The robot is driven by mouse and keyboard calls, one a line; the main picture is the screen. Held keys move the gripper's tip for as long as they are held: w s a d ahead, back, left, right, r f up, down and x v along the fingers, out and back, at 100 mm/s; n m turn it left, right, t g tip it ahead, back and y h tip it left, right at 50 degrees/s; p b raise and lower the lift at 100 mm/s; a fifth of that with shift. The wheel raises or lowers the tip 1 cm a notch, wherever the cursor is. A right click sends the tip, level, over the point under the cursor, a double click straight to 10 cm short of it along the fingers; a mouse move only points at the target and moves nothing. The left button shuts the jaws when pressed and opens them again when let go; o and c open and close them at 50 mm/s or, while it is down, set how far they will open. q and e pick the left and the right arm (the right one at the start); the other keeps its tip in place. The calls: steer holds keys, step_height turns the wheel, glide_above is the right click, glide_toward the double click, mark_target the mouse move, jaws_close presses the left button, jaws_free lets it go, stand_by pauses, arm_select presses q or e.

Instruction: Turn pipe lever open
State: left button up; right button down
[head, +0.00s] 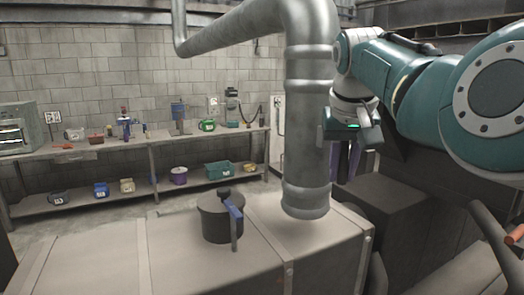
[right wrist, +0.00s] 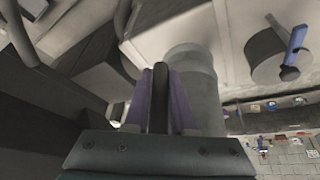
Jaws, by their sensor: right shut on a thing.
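The large grey pipe (head: 307,110) comes down to the top of a duct box. It also shows in the right wrist view (right wrist: 198,85). My right gripper (head: 346,172) is beside the pipe, on its right, pointing down. In the right wrist view its two purple fingers (right wrist: 162,105) are closed around a dark, round-ended bar (right wrist: 161,85), which looks like the pipe lever. How the bar joins the pipe is hidden. A dark cylinder (head: 215,222) with a blue handle (head: 234,214) stands on the duct box, apart from the gripper. My left gripper is not in view.
The beige duct box (head: 110,265) fills the foreground. A workbench (head: 90,150) with tools and bins runs along the back brick wall. Dark boxes (head: 395,205) stand right of the pipe, below my right arm. Railing tubes are at the lower right.

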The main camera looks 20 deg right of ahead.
steer(key=shift+a+y, duration=0.2)
steer(key=shift+y, duration=0.2)
steer(key=c, duration=0.8)
jaws_free()
steer(key=shift+o, duration=0.2)
steer(key=b+v, duration=0.3)
steer(key=v, duration=0.7)
